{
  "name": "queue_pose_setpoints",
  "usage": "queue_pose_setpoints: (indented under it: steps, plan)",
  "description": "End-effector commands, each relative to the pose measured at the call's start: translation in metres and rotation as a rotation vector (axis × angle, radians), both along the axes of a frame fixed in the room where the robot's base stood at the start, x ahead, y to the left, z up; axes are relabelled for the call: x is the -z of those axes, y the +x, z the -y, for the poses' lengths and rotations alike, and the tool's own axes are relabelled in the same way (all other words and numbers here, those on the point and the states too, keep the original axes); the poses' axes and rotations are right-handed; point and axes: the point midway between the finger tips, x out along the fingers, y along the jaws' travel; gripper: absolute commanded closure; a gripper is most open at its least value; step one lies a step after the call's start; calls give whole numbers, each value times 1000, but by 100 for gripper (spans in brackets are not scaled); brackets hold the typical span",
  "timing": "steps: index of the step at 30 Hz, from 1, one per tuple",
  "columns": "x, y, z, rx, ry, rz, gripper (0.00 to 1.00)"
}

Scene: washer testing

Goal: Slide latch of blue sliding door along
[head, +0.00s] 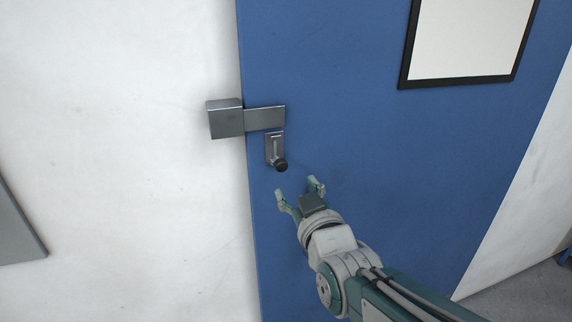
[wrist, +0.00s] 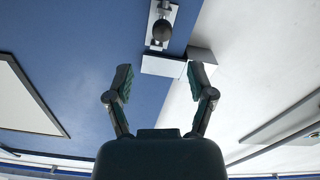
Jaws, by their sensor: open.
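The blue sliding door (head: 350,130) fills the middle of the head view. Its metal latch (head: 265,119) sits at the door's left edge, with a grey block on the white wall and a flat bar reaching onto the door. Below the bar is a small plate with a dark round knob (head: 281,165). My gripper (head: 298,186) is open and empty, just below and right of the knob, apart from it. In the wrist view the knob (wrist: 162,30) and plate show at the top, beyond my open fingers (wrist: 163,80).
The white wall (head: 120,150) lies left of the door. A black-framed white board (head: 465,40) is on the door at upper right. A grey panel (head: 15,232) is on the wall at far left. The door surface around my gripper is clear.

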Motion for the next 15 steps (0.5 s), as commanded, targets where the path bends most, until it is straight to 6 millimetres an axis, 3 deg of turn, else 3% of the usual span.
queue_pose_setpoints:
  steps: [15]
  plan:
    - [2,72,-23,-1,-3,-3,30]
